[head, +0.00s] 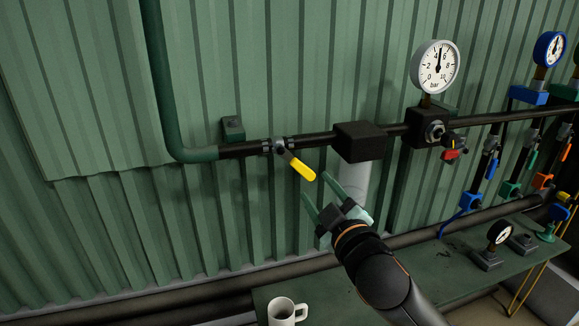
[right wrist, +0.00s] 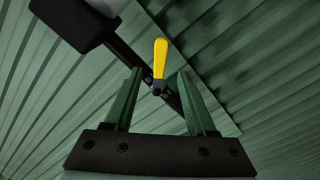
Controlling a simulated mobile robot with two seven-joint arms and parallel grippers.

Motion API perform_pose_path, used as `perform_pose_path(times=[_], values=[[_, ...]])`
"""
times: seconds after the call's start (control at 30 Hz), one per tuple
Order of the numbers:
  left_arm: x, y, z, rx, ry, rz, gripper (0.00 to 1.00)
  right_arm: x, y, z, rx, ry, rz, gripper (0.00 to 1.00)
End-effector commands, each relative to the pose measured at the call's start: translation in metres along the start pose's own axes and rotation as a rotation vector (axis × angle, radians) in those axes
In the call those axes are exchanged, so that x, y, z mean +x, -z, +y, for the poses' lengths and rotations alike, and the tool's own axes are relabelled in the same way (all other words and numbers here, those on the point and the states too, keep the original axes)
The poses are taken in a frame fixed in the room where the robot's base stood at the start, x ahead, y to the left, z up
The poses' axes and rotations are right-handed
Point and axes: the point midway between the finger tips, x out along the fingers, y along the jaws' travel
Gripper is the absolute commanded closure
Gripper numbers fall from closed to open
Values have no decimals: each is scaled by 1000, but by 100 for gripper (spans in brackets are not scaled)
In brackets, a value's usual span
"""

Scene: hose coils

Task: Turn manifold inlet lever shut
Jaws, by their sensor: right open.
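The yellow inlet lever (head: 299,167) sits on a valve (head: 279,146) in the dark horizontal pipe, just right of the green pipe's elbow. In the head view the lever slants down and to the right, at an angle to the pipe. My right gripper (head: 321,195) is open and empty, just below and right of the lever's tip, apart from it. In the right wrist view the lever (right wrist: 160,60) shows beyond and between the two green fingers (right wrist: 158,88). My left gripper is not in view.
A black box (head: 359,141) sits on the pipe right of the lever. A white gauge (head: 435,67) stands above a block with a red knob (head: 451,154).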

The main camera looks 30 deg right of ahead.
Motion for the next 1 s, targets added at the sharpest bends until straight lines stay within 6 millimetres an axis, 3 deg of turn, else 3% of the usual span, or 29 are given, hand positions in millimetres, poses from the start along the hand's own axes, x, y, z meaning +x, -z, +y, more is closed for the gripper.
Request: perform_pose_path(times=[0.6,0.8,1.0], values=[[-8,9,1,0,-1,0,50,100,0,0,1,2,-1,44],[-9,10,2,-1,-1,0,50,116,0,-1,1,3,-1,44],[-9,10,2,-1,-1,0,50,119,0,-1,2,4,-1,44]])
